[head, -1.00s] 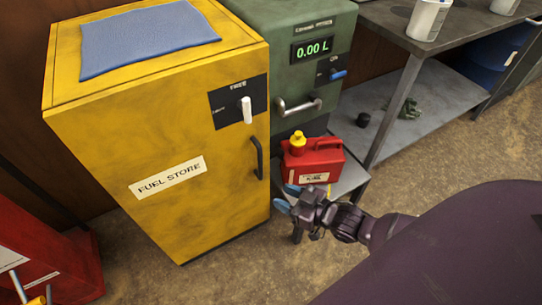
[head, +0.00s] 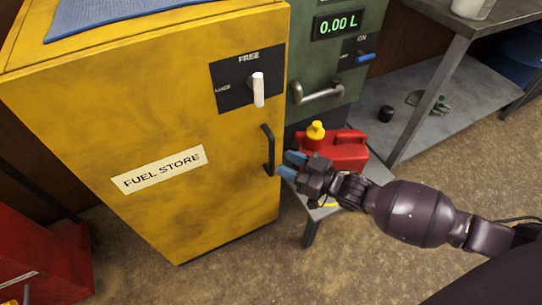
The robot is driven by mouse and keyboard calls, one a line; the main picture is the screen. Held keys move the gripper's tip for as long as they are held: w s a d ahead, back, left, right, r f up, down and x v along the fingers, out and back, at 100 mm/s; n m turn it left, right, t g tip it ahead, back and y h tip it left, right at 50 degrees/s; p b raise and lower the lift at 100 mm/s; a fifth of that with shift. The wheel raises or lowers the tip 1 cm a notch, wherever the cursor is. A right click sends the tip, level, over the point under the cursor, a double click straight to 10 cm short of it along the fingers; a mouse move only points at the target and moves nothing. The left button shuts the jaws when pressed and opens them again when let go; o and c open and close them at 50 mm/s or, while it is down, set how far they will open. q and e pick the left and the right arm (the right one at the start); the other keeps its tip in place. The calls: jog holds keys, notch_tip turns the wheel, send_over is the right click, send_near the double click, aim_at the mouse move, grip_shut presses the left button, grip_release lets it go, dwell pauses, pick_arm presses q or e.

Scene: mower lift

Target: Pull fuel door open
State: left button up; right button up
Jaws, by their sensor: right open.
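The yellow fuel store cabinet (head: 150,130) stands at left centre with its door shut. A black vertical handle (head: 268,149) sits at the door's right edge. Above it, a white lever (head: 258,89) on a black plate points down, with "FREE" printed above it. My right gripper (head: 288,166) is open, its blue fingertips just right of the handle's lower part. I cannot tell whether they touch it. The gripper hides part of the red fuel can behind it. My left gripper is not in view.
A red fuel can (head: 345,148) with a yellow cap stands on a low grey stand (head: 375,172). A green dispenser (head: 362,20) reads 0.00 L. A metal bench with a lower shelf (head: 410,128) is at right. A red object (head: 40,250) stands at lower left. Floor before the door is clear.

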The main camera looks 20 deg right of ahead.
aim_at(272, 157)
jog(key=shift+b+x, duration=0.5)
jog(key=shift+x, duration=2.1)
grip_shut()
